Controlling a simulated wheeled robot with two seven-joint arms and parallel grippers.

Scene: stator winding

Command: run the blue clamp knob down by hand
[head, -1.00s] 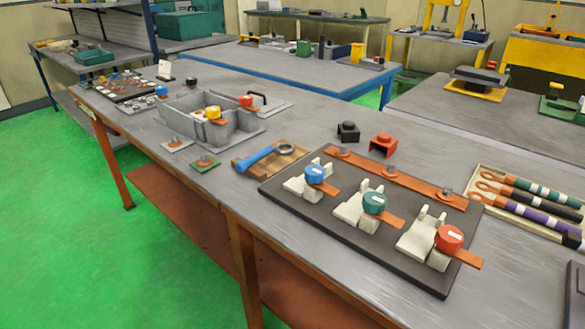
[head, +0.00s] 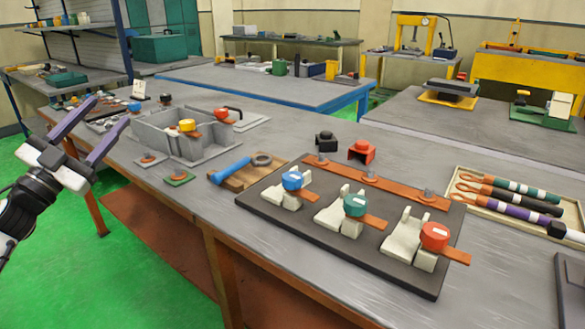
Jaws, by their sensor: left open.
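The blue clamp knob (head: 292,181) sits on top of a cream clamp block at the left end of the dark board (head: 410,277). Beside it on the same board are a green knob (head: 355,205) and a red knob (head: 434,236), each on its own cream block with a copper tab. My left gripper (head: 98,128) is at the far left of the head view, over the table's left edge. Its two long fingers are spread apart and empty, well away from the blue knob. My right gripper is not in the view.
A blue-handled tool (head: 232,169) lies on a wooden block left of the board. A grey divided box (head: 170,140) stands behind it. A copper bar (head: 385,184) with studs runs along the board's back. A tray of striped cables (head: 458,197) lies at right.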

